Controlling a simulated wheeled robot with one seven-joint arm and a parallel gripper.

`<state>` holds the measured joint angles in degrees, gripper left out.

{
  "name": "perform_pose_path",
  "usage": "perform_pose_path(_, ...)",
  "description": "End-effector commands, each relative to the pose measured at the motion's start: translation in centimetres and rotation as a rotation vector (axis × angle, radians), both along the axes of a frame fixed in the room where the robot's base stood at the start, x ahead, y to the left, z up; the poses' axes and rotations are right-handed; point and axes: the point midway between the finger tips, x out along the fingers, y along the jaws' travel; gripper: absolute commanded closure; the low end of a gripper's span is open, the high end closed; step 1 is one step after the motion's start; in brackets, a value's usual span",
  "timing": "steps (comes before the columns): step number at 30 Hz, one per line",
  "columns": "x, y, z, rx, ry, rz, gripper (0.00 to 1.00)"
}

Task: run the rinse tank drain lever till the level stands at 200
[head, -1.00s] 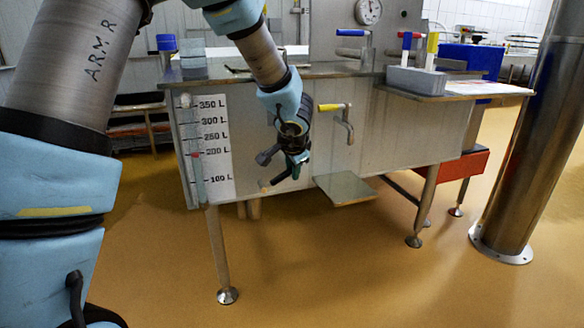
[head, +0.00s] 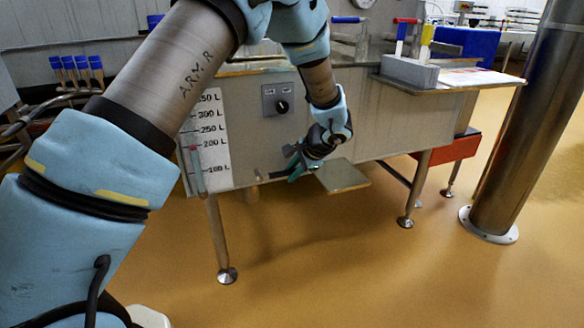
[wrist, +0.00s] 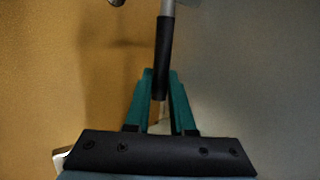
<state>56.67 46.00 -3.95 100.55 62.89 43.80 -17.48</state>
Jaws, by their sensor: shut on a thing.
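The rinse tank (head: 250,125) stands ahead with a litre scale (head: 209,155) on its front left. A clear sight tube (head: 198,176) runs beside the scale, with a red mark near the 200 L line. I cannot make out the liquid level in it. My gripper (head: 290,170) is low at the tank's front in the head view. In the wrist view its green fingers (wrist: 160,76) are shut on the black grip of a lever (wrist: 164,45). A pale metal rod continues beyond the grip. The lever's pivot is not clearly seen.
A grey switch box (head: 277,98) with a dark knob is on the tank front. A small metal shelf (head: 342,177) juts out right of my gripper. A steel column (head: 527,130) stands at the right. The floor in front is clear.

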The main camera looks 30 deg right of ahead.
Motion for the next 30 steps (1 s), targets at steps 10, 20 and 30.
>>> perform_pose_path(10,-0.1,0.0,-0.2,0.007,0.001,-0.001,1.00)
perform_pose_path(20,0.0,0.0,-0.2,0.006,0.000,-0.001,0.66)
perform_pose_path(30,-1.8,-0.7,2.6,0.003,-0.001,-0.003,0.66)
